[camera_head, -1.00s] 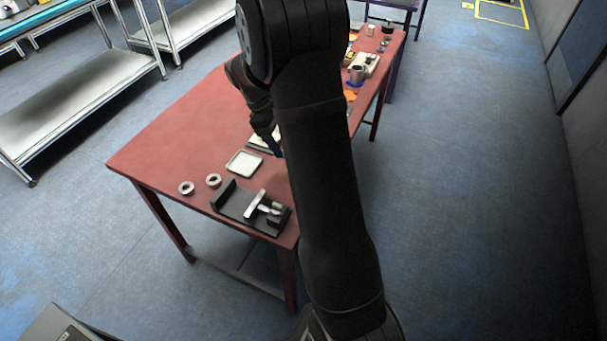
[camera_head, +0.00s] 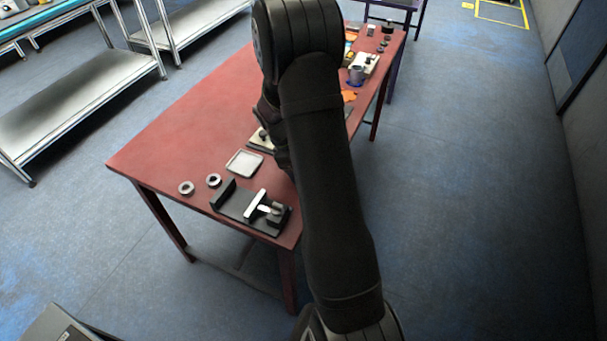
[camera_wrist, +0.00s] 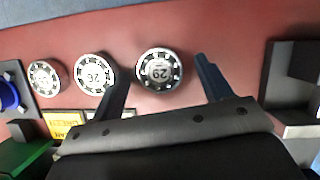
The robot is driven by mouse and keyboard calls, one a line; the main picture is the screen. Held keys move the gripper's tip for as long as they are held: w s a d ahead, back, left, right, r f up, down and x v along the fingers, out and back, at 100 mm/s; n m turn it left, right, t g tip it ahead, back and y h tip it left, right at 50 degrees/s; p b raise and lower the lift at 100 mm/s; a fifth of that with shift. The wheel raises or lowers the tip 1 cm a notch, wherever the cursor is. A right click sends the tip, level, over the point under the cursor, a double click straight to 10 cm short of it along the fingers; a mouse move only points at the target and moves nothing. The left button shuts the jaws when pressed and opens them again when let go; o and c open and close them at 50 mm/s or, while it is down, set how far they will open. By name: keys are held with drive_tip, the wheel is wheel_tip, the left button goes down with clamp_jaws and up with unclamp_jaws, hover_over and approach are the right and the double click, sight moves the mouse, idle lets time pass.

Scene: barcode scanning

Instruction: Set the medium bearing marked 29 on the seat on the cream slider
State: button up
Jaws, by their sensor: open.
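The bearing marked 29 (camera_wrist: 160,70) is a metal ring with a pale numbered face. It lies on the red table in the wrist view. My gripper (camera_wrist: 158,78) is open, with one dark finger on each side of this bearing in the picture; I cannot tell the height gap. A bearing marked 26 (camera_wrist: 95,73) lies left of it, close to the left finger. Another bearing (camera_wrist: 46,77) lies farther left, its number unclear. In the head view my arm hides the gripper and these bearings. I cannot clearly identify the cream slider or its seat.
A black fixture (camera_head: 250,207), a white tray (camera_head: 244,163) and two rings (camera_head: 186,188) (camera_head: 213,180) occupy the near table end. A dark block (camera_wrist: 287,75) stands right of my gripper; a blue part (camera_wrist: 8,95) and yellow label (camera_wrist: 62,124) are left.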

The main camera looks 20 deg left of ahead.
drive_tip(key=shift+c, duration=0.2)
drive_tip(key=c, duration=1.2)
